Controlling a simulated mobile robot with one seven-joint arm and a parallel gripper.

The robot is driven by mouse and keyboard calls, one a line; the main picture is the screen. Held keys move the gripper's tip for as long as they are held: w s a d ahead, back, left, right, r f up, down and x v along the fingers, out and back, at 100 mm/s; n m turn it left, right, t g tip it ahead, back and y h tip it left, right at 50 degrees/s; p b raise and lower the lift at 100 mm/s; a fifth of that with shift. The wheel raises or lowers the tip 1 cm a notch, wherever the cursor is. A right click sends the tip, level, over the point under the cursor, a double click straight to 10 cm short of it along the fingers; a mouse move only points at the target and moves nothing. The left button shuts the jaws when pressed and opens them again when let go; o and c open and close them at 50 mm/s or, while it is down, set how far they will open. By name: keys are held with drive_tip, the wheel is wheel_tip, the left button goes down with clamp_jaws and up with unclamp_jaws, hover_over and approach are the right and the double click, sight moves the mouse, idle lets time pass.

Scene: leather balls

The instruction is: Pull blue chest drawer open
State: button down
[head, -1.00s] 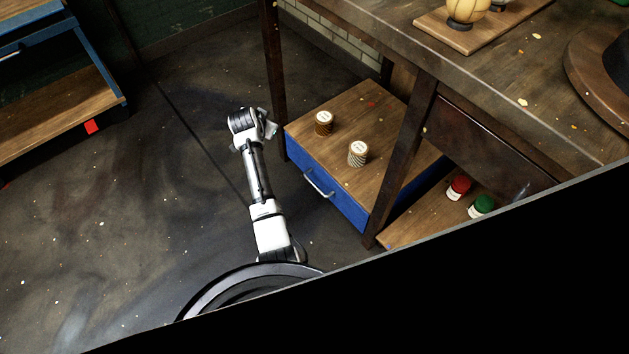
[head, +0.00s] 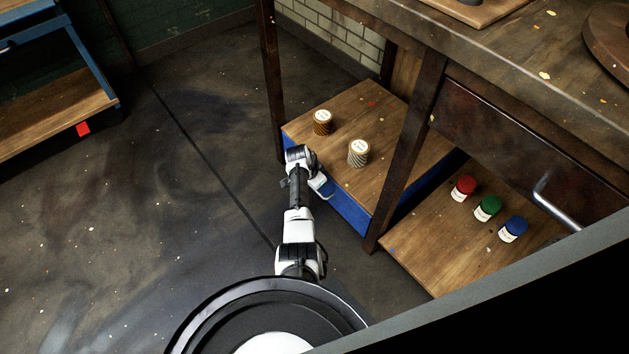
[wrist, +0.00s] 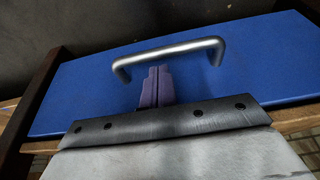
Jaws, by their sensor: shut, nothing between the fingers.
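The blue chest drawer front (head: 350,214) is under the wooden chest top in the head view, partly hidden by my arm. It fills much of the wrist view (wrist: 80,95); I see no clear gap around it. Its silver bar handle (wrist: 170,52) shows clearly there, but my arm seems to cover it in the head view. My gripper (wrist: 155,72) is shut and empty, its purple fingers together. In the wrist view the fingertips lie just below the bar, between its two ends; contact cannot be told. In the head view my gripper (head: 321,187) is close against the drawer front.
Two jars (head: 322,122) (head: 358,153) stand on the chest top. A dark table leg (head: 408,150) rises at the chest's right. Red, green and blue paint jars (head: 487,207) stand on the lower shelf. Open floor (head: 150,210) lies left of my arm.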

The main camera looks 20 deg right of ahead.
drive_tip(key=shift+d+f, duration=0.15)
drive_tip(key=shift+f, duration=0.25)
